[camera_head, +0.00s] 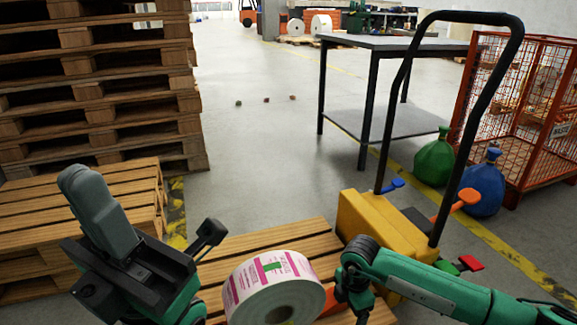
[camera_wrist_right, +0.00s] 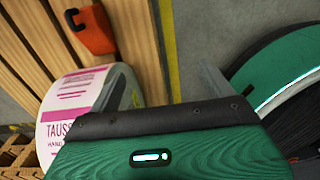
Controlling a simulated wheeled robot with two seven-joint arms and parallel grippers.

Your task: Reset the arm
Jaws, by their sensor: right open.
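My left gripper (camera_head: 146,207) is at the lower left of the head view, its two dark fingers spread wide with nothing between them. A label roll (camera_head: 268,272), white with pink and green print, sits at the bottom centre, to the right of my left gripper. In the right wrist view the label roll (camera_wrist_right: 72,104) is at the left, partly behind a finger.
A wooden pallet (camera_head: 297,236) lies in front, with a yellow pallet truck (camera_head: 385,230) at its right. An orange tool (camera_wrist_right: 92,30) lies near the roll. Stacked pallets (camera_head: 95,85) stand left, and a grey table (camera_head: 395,43) and red cage (camera_head: 535,110) right. The middle floor is mostly clear.

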